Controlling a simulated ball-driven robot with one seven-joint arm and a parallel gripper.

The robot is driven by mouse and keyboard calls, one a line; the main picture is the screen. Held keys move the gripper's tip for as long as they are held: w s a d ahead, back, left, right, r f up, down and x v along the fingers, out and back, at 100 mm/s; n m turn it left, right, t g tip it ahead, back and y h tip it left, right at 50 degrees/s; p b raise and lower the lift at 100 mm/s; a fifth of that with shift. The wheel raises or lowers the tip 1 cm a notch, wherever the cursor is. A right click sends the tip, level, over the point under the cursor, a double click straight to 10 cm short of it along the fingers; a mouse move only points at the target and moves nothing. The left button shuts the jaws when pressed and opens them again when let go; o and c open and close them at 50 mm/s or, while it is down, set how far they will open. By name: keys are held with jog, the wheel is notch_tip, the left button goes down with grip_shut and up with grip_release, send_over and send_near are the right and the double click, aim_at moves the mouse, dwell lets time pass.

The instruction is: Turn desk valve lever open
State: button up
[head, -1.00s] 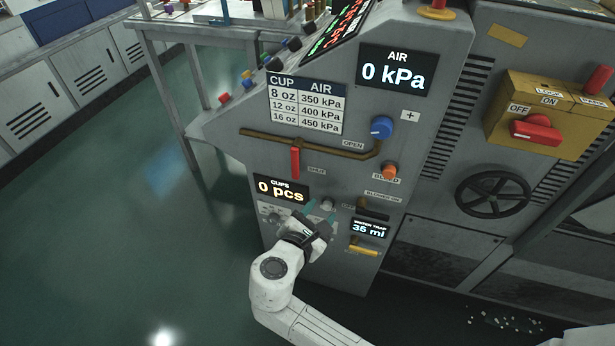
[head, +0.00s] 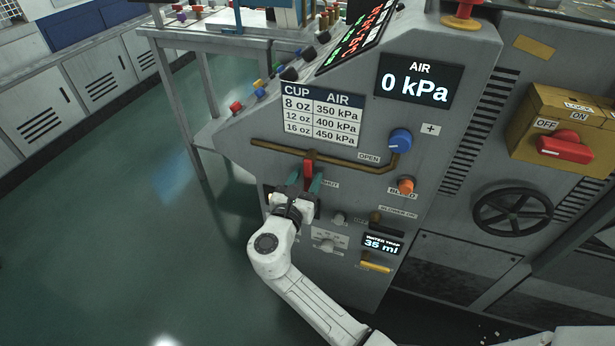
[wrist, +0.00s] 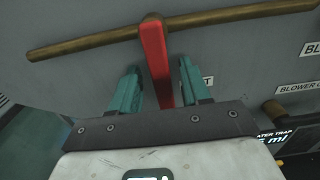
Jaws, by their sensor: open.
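The red valve lever (head: 308,168) hangs down from the brass pipe (head: 275,148) on the grey desk front, pointing to the SHUT label. In the wrist view the red lever (wrist: 156,62) stands between the two teal fingers, with a gap on each side. My gripper (head: 304,183) is open around the lever's lower part; in the wrist view its fingers (wrist: 158,85) do not press on it. The lever's lower end is hidden behind my gripper's dark palm.
A blue knob (head: 400,142) and an orange button (head: 406,186) sit right of the lever. The air display (head: 416,82) reads 0 kPa. A yellow handle (head: 376,266) sits beneath the water trap display (head: 383,244). Open floor lies to the left.

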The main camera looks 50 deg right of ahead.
jog(key=shift+w+d, duration=0.15)
jog(key=shift+d, duration=0.35)
grip_shut()
dwell(0.3)
